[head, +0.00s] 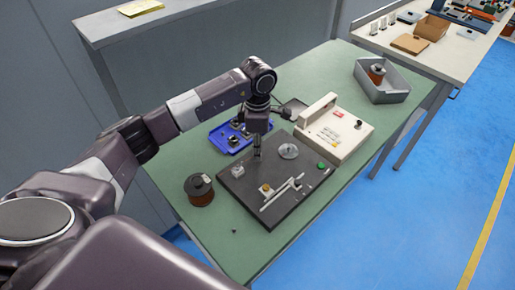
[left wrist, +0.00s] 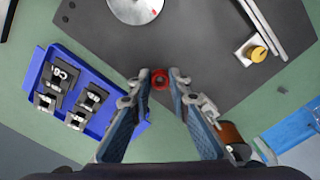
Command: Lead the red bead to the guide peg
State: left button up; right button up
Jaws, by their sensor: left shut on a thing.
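My left gripper (head: 257,154) reaches down over the dark board (head: 230,182) in the head view. In the left wrist view its fingertips (left wrist: 160,76) are closed on the red bead (left wrist: 160,80), a small red ring. The bead is too small to make out in the head view. A block with a yellow knob (head: 266,189) stands on the board, also seen in the left wrist view (left wrist: 257,52). A round metal disc (head: 288,151) lies beyond the gripper. I cannot tell which part is the guide peg. My right gripper is not in view.
A copper wire spool (head: 200,190) stands left of the board. A blue tray (head: 226,146) with dark parts is behind it. A cream machine (head: 338,138) with a handle stands right, and a grey bin (head: 388,92) holds another spool. Light bars (head: 285,190) lie along the board.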

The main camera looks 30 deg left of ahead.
pick_arm(q)
jog(key=shift+f+b, duration=0.3)
jog(key=shift+f, duration=0.15)
jog(key=o, duration=0.8)
jog(key=shift+r, duration=0.1)
notch_tip(320, 180, up, 12)
jog(key=shift+f, duration=0.1)
